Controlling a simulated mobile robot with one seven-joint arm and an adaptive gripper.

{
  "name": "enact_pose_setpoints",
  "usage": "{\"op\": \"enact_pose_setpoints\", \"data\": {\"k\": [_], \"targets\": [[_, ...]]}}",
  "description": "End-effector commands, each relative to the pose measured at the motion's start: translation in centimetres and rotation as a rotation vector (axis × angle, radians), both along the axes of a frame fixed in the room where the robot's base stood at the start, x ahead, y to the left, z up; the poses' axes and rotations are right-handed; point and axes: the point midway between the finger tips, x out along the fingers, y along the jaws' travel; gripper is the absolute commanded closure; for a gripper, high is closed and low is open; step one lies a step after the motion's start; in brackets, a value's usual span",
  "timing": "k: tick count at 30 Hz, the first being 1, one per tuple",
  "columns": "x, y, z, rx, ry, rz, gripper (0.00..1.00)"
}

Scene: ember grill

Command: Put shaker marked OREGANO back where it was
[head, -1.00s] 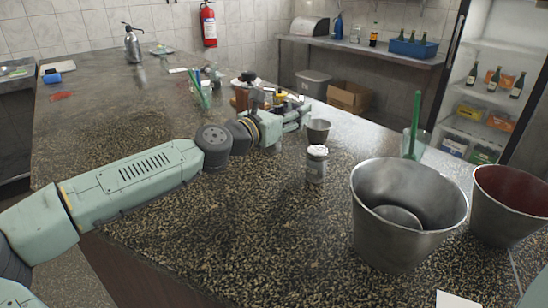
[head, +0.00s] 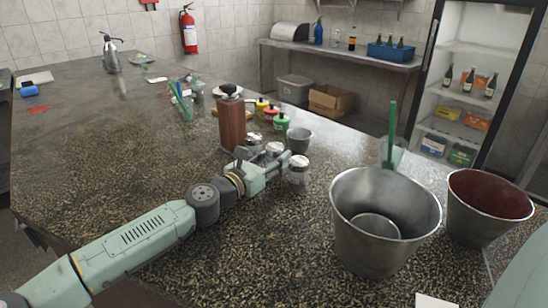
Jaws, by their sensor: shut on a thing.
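My gripper (head: 281,159) is low over the counter, near a group of small silver-lidded shakers. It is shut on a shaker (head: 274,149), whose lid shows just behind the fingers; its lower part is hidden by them. Another shaker (head: 299,170) stands upright just right of the fingertips; I cannot tell whether they touch it. A third shaker (head: 254,139) shows farther back, partly hidden by my gripper. No label is readable, so I cannot tell which is marked OREGANO.
A tall brown mill (head: 231,124) stands close behind my gripper. Bottles with yellow, red and green (head: 281,124) caps and a small metal cup (head: 299,139) stand behind the shakers. A large metal bucket (head: 348,225) is at right. The left counter is mostly clear.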

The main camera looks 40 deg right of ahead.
Motion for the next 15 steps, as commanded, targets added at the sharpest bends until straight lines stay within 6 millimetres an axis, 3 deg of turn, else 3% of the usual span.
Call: {"op": "enact_pose_setpoints", "data": {"k": [4, 5, 13, 15], "targets": [[0.01, 0.0, -0.49, -0.001, 0.0, 0.0, 0.84], [0.01, 0.0, -0.32, 0.0, 0.0, 0.0, 0.58], [0.01, 0.0, -0.28, 0.0, 0.0, 0.0, 0.4], [0.01, 0.0, -0.28, 0.0, 0.0, 0.0, 0.4]]}}
